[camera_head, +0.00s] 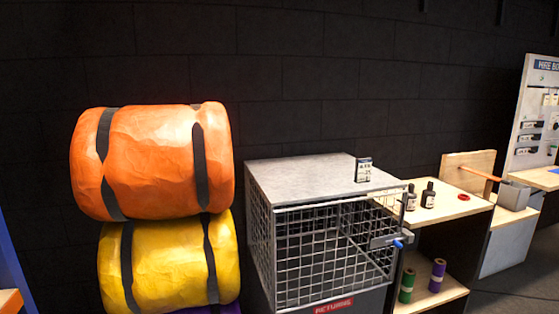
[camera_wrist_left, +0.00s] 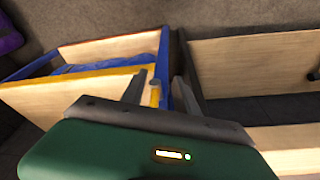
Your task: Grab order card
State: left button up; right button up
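No order card can be made out for certain. A board headed "HIRE BO…" (camera_head: 533,110) stands at the far right of the head view, with several small cards or tags on it, too small to read. A small dark-and-white labelled item (camera_head: 363,170) stands on top of the wire cage; I cannot tell if it is a card. My left gripper (camera_wrist_left: 160,88) shows only in the left wrist view. Its two fingers are apart, over the edges of wooden bins, with nothing seen held. My right gripper is in neither view.
A wire cage marked "RETURNS" (camera_head: 330,252) stands mid-view, beside orange (camera_head: 155,160) and yellow (camera_head: 170,262) strapped rolls. A shelf unit (camera_head: 462,205) holds two dark bottles. In the wrist view, a blue-edged bin (camera_wrist_left: 110,50) and a dark-edged bin (camera_wrist_left: 255,60) lie below.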

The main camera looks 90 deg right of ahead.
aim_at(362, 169)
jog(key=z, duration=0.45)
jog(key=i+z, duration=0.1)
jog(key=z, duration=0.75)
jog(key=i+z, duration=0.1)
jog(key=z, duration=1.25)
jog(key=j+z, duration=0.1)
jog(key=z, duration=0.35)
jog(key=i+j+z, duration=0.1)
jog(key=z, duration=0.35)
